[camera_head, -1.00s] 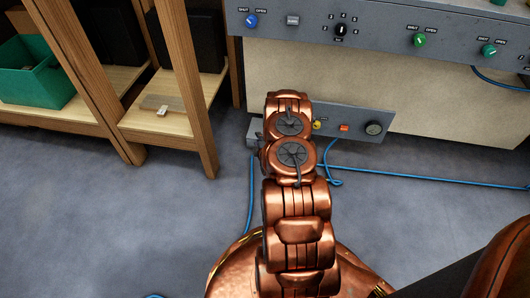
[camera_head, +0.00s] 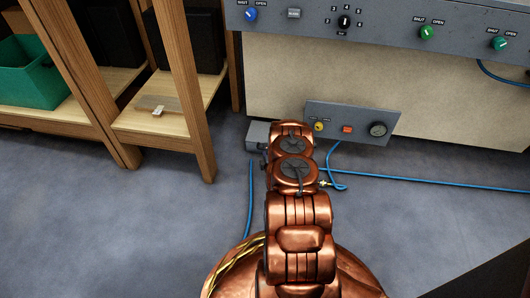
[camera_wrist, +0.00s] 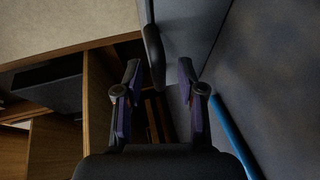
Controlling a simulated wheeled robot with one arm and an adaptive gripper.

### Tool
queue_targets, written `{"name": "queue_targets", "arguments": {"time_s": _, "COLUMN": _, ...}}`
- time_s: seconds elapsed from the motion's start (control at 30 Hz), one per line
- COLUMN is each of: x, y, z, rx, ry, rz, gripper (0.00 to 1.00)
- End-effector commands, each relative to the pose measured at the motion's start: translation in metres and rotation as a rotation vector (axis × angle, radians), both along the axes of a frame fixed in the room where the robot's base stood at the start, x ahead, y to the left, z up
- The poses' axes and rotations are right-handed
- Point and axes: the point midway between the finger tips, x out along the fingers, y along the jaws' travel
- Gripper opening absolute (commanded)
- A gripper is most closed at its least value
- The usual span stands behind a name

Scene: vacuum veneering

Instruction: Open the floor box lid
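The grey floor box (camera_head: 257,134) sits on the floor at the foot of the bench, left of the small control panel; my arm hides part of it. In the wrist view a grey flat surface (camera_wrist: 192,22), apparently the box lid, fills the upper middle. A dark rounded handle (camera_wrist: 154,52) stands along its left edge. My gripper (camera_wrist: 160,72) is open, with its two fingers apart. The handle's lower end appears between the fingertips; I cannot tell whether they touch it. In the head view my own arm hides the gripper.
A small panel (camera_head: 352,123) with a yellow knob, red button and gauge is right of the box. A blue hose (camera_head: 249,200) runs on the floor, and also shows in the wrist view (camera_wrist: 232,135). A wooden shelf (camera_head: 165,122) stands left. The floor at left is clear.

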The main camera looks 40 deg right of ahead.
Motion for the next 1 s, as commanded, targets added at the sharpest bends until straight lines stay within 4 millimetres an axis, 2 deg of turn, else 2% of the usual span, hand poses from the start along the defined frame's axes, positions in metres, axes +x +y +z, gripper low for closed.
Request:
{"name": "queue_targets", "arguments": {"time_s": 0.2, "x": 0.012, "y": -0.0073, "z": -0.0026, "rx": -0.001, "ry": -0.002, "rz": 0.001, "gripper": 0.39}}
{"name": "queue_targets", "arguments": {"time_s": 0.47, "x": 0.0128, "y": -0.0077, "z": -0.0021, "rx": 0.0, "ry": -0.001, "rz": 0.0, "gripper": 0.39}}
{"name": "queue_targets", "arguments": {"time_s": 0.83, "x": 0.0127, "y": -0.0076, "z": -0.002, "rx": 0.0, "ry": -0.001, "rz": 0.0, "gripper": 0.02}}
{"name": "queue_targets", "arguments": {"time_s": 1.0, "x": 0.0127, "y": -0.0076, "z": -0.002, "rx": 0.0, "ry": -0.001, "rz": 0.0, "gripper": 0.0}}
